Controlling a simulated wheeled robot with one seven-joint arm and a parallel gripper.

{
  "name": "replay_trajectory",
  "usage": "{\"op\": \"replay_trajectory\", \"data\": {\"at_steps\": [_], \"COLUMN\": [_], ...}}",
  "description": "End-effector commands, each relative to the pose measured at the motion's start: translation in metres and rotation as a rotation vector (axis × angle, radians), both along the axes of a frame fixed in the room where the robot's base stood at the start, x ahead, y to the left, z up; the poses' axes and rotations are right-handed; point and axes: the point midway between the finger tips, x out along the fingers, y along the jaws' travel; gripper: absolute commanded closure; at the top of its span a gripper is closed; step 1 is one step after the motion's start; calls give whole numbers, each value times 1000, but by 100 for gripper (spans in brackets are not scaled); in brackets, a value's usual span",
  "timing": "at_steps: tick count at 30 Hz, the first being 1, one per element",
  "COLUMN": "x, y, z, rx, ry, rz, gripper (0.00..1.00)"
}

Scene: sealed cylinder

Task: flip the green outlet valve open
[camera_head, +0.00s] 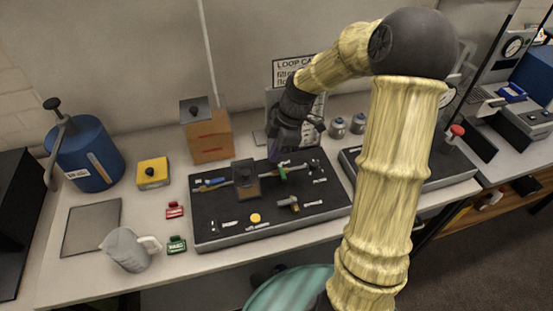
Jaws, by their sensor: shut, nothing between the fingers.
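The green outlet valve (283,173) is a small green handle on the pipe at the right of a block (246,182). The pipe runs across the back of a black panel (225,208) on the bench. My gripper (276,157) points down just behind and slightly left of the green valve as seen in the picture. It is shut and holds nothing. I cannot tell whether its tip touches the valve. A small blue handle (215,181) sits on the pipe's left side. The valve's exact angle is too small to read.
A yellow button (255,218) and a brass fitting (289,203) are on the panel's front. A wooden box (208,138) and blue tank (86,155) stand behind.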

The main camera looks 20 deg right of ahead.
Motion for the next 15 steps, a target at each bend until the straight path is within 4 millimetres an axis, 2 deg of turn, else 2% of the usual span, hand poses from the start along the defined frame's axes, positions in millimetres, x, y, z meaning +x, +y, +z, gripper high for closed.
{"op": "replay_trajectory", "data": {"at_steps": [15], "x": [-1], "y": [29], "z": [-80], "rx": [1], "ry": [5], "rz": [3], "gripper": [100]}}
